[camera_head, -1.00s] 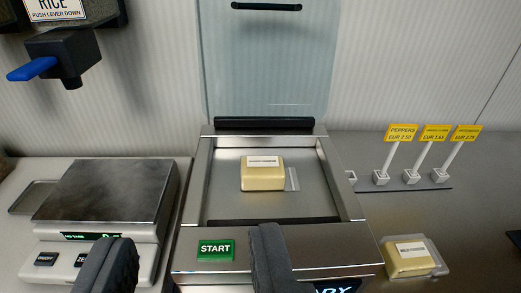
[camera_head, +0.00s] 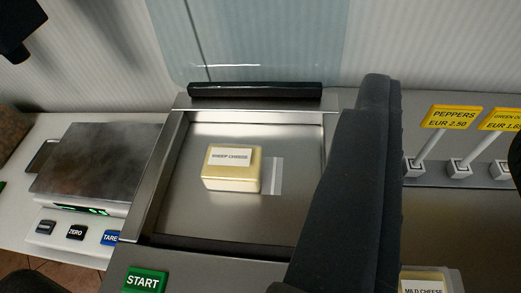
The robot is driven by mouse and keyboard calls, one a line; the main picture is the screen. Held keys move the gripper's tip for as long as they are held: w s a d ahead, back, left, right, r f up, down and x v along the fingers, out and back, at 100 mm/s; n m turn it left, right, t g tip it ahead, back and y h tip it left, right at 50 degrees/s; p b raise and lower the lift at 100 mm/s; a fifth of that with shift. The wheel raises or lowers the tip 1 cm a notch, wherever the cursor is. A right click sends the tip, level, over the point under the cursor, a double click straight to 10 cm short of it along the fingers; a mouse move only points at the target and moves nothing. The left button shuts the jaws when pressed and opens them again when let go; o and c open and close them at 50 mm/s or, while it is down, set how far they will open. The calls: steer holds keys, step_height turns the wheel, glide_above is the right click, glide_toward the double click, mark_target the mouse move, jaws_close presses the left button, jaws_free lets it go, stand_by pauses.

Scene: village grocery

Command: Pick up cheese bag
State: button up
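A yellow cheese bag (camera_head: 231,176) with a white label reading "SHEEP CHEESE" lies in the shallow metal tray of the sealing machine (camera_head: 152,190). Its clear flap (camera_head: 273,177) extends to the right. A second cheese bag (camera_head: 424,284), labelled "MILD CHEESE", shows at the bottom right, partly cut off by the frame edge. My gripper (camera_head: 210,180) has one dark finger large at centre right, beside the tray's right part. A dark part at the bottom left edge may be the other finger. The fingers stand wide apart, with nothing seen between them in grip.
The machine's clear lid (camera_head: 250,40) stands raised behind the tray. A green START button (camera_head: 145,281) is at the front. A scale (camera_head: 95,165) stands to the left. Yellow price signs (camera_head: 451,117) on white stands are at the right.

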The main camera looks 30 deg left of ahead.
steer(key=shift+s+a, duration=0.1)
steer(key=shift+a, duration=0.1)
steer(key=shift+o, duration=1)
steer(key=o, duration=0.5)
steer(key=shift+r, duration=0.1)
steer(key=o, duration=0.4)
steer(key=shift+w+a+r+p, duration=0.1)
steer(key=shift+w+a+p, duration=0.1)
steer(key=shift+w+p, duration=0.35)
steer(key=w+m+g+p, duration=0.1)
steer(key=w+g+p, duration=0.1)
steer(key=w+p, duration=0.15)
steer(key=m+g+p, duration=1.3)
steer(key=m+p, duration=0.1)
steer(key=p, duration=2.1)
glide_above(233, 159)
step_height(233, 159, down, 12)
step_height(233, 159, down, 8)
steer(key=shift+a+f+p, duration=0.1)
steer(key=shift+f+p, duration=0.05)
steer(key=shift+p, duration=0.6)
steer(key=shift+f+p, duration=0.9)
steer(key=shift+f, duration=1.65)
